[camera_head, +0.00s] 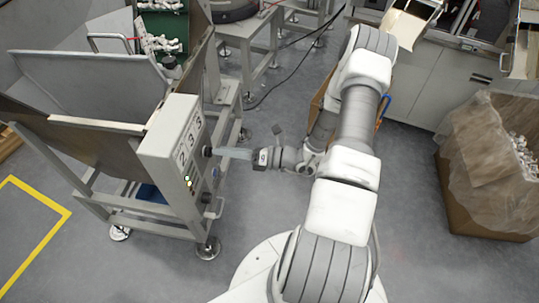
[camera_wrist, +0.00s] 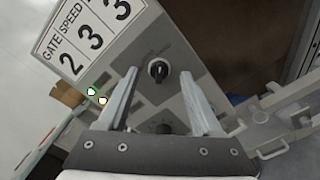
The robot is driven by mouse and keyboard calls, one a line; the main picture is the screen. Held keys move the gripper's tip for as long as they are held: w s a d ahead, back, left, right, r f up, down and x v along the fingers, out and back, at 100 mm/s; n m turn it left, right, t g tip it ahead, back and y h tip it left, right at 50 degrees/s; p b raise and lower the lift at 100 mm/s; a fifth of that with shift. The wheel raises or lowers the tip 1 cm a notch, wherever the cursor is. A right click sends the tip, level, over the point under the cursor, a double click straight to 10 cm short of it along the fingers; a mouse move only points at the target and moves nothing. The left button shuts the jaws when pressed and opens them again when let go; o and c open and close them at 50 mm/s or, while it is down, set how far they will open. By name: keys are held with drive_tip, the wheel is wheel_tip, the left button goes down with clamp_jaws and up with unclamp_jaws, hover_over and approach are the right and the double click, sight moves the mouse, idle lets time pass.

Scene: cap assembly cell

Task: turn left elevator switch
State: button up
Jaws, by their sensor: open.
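The grey control box (camera_head: 172,148) carries a "2 3 3" label and has knobs and lit lamps on its side facing my arm. In the wrist view a black rotary knob (camera_wrist: 158,69) with a pale pointer sits on the panel (camera_wrist: 200,45). A second dark knob (camera_wrist: 164,128) is lower, between my finger bases and partly hidden. The small print is unreadable, so I cannot tell which knob is the left elevator switch. My gripper (camera_head: 222,153) is open and empty in front of the panel. Its fingertips flank the upper knob in the wrist view; contact is unclear.
Lit lamps (camera_wrist: 97,96) sit left of the knobs. The box stands on a metal hopper frame (camera_head: 150,215) with feet on the floor. A carton with plastic lining (camera_head: 490,165) stands at right. The floor (camera_head: 425,235) between carton and my base is clear.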

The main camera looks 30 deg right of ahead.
drive_tip(key=v, duration=1.4)
drive_tip(key=shift+d, duration=0.2)
drive_tip(key=shift+s, duration=0.15)
drive_tip(key=s+a+r+n+g+h+p, duration=0.1)
drive_tip(key=s+a+r+n+g+h, duration=0.15)
drive_tip(key=a+r+n+g, duration=0.65)
drive_tip(key=s+a+r+n+g+h+p, duration=0.15)
drive_tip(key=a+r+n+g+h, duration=0.4)
drive_tip(key=r+n, duration=0.7)
drive_tip(key=s+r+n+t+h+p, duration=0.1)
drive_tip(key=s+r+n+t+h, duration=0.2)
drive_tip(key=r+n, duration=0.3)
drive_tip(key=s+r+n+t+h+p, duration=0.1)
drive_tip(key=s+r+n+t+h, duration=0.1)
drive_tip(key=r+n+t, duration=0.3)
wheel_tip(320, 180, up, 2)
drive_tip(key=s+n, duration=0.1)
drive_tip(key=n, duration=0.1)
drive_tip(key=shift+d+n+h, duration=0.35)
drive_tip(key=shift+d+h, duration=0.05)
drive_tip(key=shift+t, duration=0.25)
idle(2.0)
